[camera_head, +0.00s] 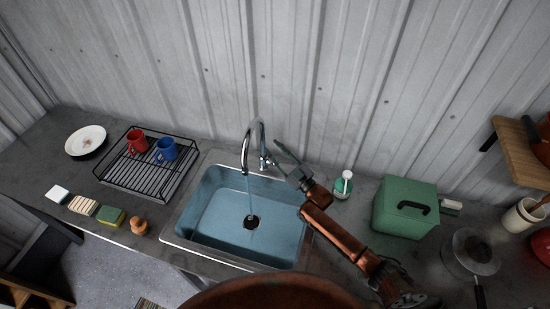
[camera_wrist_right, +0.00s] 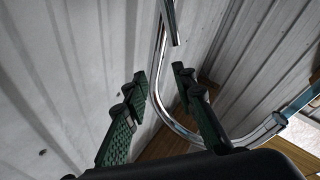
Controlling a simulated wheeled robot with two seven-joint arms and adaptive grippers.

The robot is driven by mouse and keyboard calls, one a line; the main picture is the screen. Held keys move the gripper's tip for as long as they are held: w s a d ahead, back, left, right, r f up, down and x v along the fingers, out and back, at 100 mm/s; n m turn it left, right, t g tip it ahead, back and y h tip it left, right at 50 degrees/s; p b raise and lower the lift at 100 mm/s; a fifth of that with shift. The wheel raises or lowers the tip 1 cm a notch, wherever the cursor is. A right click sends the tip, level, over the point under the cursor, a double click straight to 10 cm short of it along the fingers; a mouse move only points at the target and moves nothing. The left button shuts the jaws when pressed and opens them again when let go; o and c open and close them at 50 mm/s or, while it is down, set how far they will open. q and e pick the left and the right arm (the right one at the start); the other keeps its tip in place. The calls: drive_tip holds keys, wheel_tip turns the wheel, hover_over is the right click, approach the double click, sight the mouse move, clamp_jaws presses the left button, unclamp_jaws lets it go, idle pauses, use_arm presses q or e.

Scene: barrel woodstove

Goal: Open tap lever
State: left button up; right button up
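The chrome tap (camera_head: 257,140) rises behind the blue sink (camera_head: 215,207), with a thin pale blue stream running from its spout toward the drain. Its lever (camera_head: 266,162) seems to be the small chrome part on the right side, close beside my right gripper (camera_head: 278,155). In the right wrist view, that gripper (camera_wrist_right: 161,80) is open, its two green fingers apart. The curved chrome tap (camera_wrist_right: 166,105) shows between and beyond the fingers; I cannot tell whether they touch it. The lever is not clear in the wrist view. My left gripper is not in view.
A black dish rack (camera_head: 150,176) with a red mug (camera_head: 137,141) and a blue mug (camera_head: 165,150) stands left of the sink. A soap bottle (camera_head: 343,185) and a green box (camera_head: 404,207) stand to the right. The corrugated wall (camera_head: 330,80) is close behind the tap.

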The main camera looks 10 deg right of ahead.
drive_tip(key=shift+r, duration=1.55)
